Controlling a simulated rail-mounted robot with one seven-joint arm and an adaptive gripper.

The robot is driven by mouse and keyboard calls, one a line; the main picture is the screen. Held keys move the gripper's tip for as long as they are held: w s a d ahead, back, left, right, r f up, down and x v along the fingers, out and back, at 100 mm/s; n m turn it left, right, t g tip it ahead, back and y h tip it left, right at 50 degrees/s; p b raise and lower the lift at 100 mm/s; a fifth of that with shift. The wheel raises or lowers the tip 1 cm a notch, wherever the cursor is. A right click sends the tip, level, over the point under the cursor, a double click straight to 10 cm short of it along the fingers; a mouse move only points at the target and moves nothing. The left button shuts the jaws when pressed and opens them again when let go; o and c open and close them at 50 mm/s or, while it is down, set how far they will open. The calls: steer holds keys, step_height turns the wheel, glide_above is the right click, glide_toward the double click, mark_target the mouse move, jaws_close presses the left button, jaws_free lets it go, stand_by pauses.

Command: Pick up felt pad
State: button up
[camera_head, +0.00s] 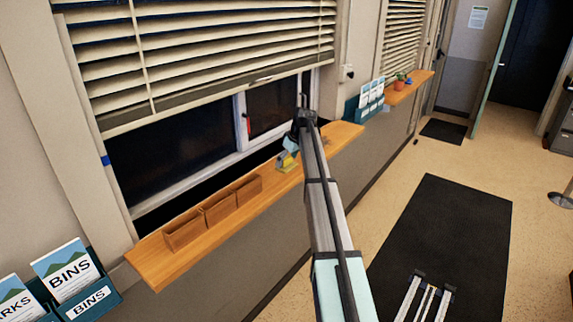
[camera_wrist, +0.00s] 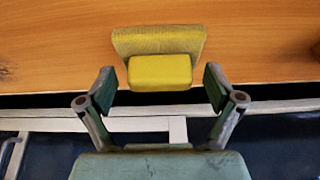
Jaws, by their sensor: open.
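A yellow block with rounded edges (camera_wrist: 160,72), seemingly the felt pad, shows in the wrist view against a wider, duller yellow piece (camera_wrist: 158,40). I cannot tell whether the two are one object. In the head view a small yellow thing (camera_head: 287,162) sits on the wooden sill shelf (camera_head: 172,266) below the window. My gripper (camera_wrist: 159,88) is open, with one finger on each side of the block's near end and visible gaps to both. In the head view my gripper (camera_head: 291,148) is just above the yellow thing and partly covers it.
A row of brown open boxes (camera_head: 213,213) stands on the shelf to the left. The window (camera_head: 180,150) with its blind is behind. A brochure holder (camera_head: 368,102) and a plant (camera_head: 401,80) are farther right. At the wrist view's right edge a brown thing is cut off.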

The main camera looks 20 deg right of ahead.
mark_target(287, 158)
steer(key=c, duration=1.2)
steer(key=shift+c, duration=0.2)
steer(key=shift+r, duration=0.1)
step_height(287, 158, up, 20)
steer(key=b, duration=0.5)
steer(key=shift+o, duration=0.7)
steer(key=shift+a, duration=0.1)
